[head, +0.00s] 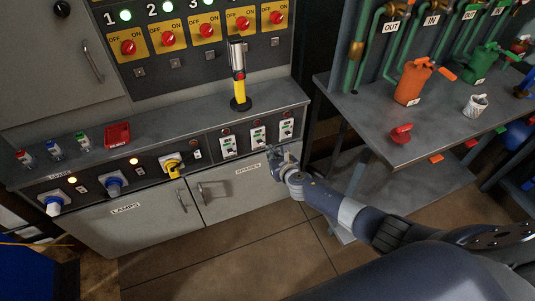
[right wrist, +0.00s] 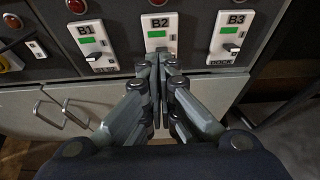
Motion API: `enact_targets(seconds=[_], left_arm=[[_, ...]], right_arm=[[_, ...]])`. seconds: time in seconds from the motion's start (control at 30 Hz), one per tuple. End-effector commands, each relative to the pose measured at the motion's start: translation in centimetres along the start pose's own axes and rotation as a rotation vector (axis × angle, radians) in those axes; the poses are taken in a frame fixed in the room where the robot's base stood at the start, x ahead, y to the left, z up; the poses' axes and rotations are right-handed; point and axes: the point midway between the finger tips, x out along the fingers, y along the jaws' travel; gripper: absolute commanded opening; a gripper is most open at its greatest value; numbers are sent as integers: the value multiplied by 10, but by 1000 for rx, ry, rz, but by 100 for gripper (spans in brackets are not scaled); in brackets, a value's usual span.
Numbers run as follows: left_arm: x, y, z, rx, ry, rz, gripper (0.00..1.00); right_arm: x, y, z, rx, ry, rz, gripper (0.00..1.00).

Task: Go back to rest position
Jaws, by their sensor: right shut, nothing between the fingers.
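My right gripper (head: 276,160) is in front of the grey cabinet, just below the breaker panel at its right end. In the right wrist view the right gripper (right wrist: 164,72) is shut and empty. Its fingertips overlap the lower part of the B2 breaker (right wrist: 157,32); I cannot tell whether they touch it. The B1 breaker (right wrist: 95,45) and B3 breaker (right wrist: 232,38) stand on either side, each with a green patch. My left gripper is not in view.
A yellow and black tool (head: 239,90) stands on the cabinet top. A grey table (head: 440,135) with an orange canister (head: 413,82), a red knob (head: 401,133) and a white mug (head: 475,106) is at the right. Cabinet handles (head: 201,193) stick out below the panel. The floor (head: 225,255) in front is clear.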

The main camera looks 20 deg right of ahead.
Motion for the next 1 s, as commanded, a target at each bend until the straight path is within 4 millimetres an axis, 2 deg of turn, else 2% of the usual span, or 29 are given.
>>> enact_targets(seconds=[0.17,0.47,0.57,0.67,0.77,0.8,0.87,0.9,1.0], left_arm=[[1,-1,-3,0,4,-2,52],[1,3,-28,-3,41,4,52],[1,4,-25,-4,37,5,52],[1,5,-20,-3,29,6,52],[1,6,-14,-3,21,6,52],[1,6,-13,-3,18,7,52],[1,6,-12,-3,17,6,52],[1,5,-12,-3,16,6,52],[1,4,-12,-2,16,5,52]], right_arm=[[0,0,-1,0,1,0,0],[0,0,-2,1,2,-1,0],[-2,-1,-15,53,23,-6,0],[-11,-6,-55,221,87,-33,0],[-31,-10,-119,509,182,-95,0],[-42,-12,-147,643,222,-132,0],[-60,-13,-190,843,277,-198,0],[-74,-14,-218,974,309,-247,0],[-114,-12,-284,1288,371,-388,0]])
